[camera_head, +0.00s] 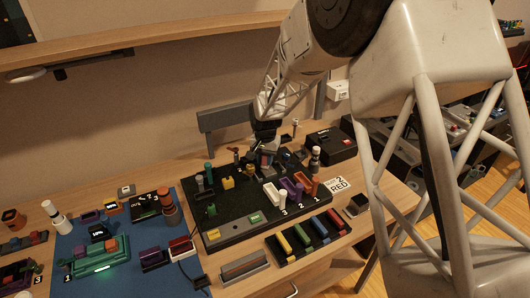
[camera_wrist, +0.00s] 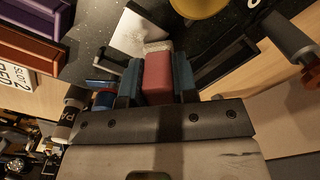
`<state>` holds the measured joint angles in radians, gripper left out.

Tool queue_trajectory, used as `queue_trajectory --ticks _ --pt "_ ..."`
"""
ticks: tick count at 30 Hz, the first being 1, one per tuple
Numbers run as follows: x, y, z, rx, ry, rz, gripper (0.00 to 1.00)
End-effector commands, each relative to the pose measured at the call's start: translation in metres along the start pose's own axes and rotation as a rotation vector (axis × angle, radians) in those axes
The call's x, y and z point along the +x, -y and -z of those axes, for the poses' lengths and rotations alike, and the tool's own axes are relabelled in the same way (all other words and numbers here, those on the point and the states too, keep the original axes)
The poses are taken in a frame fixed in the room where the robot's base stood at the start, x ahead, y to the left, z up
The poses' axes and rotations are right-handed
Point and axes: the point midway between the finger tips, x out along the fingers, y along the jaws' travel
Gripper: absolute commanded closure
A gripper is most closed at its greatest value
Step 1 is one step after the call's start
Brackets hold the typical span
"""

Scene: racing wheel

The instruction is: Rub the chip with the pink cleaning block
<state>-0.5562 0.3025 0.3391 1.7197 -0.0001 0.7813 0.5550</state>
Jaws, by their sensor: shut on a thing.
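My gripper (camera_wrist: 157,85) is shut on the pink cleaning block (camera_wrist: 157,72), which sits between the two blue-grey finger pads. The block has a pale, whitish end pointing away from the gripper. In the head view my gripper (camera_head: 265,146) is over the back part of the black board (camera_head: 240,222), with the block only partly visible below it. In the wrist view a pale grey piece (camera_wrist: 128,36) lies just beyond the block, beside dark frame parts; I cannot tell for sure whether it is the chip, or whether the block touches it.
Purple and red trays (camera_head: 288,187) stand on the board, right of its middle. A yellow piece (camera_head: 227,182) and green posts stand to the left. A black box (camera_head: 331,146) and a dark-and-white post (camera_head: 315,160) are to the right. A blue mat (camera_head: 128,285) lies left.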

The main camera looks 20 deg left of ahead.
Motion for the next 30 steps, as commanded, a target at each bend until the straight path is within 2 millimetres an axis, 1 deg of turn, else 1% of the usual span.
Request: queue_trajectory --ticks 1,9,22,30 --pt "-0.002 -0.004 -0.004 0.001 -0.002 0.001 0.97" --pt "0.001 -0.021 -0.021 0.001 -0.001 0.0 0.97" --pt "0.001 -0.039 -0.039 0.001 0.0 0.0 0.97" --pt "0.002 -0.028 -0.028 0.0 -0.001 0.0 0.97"
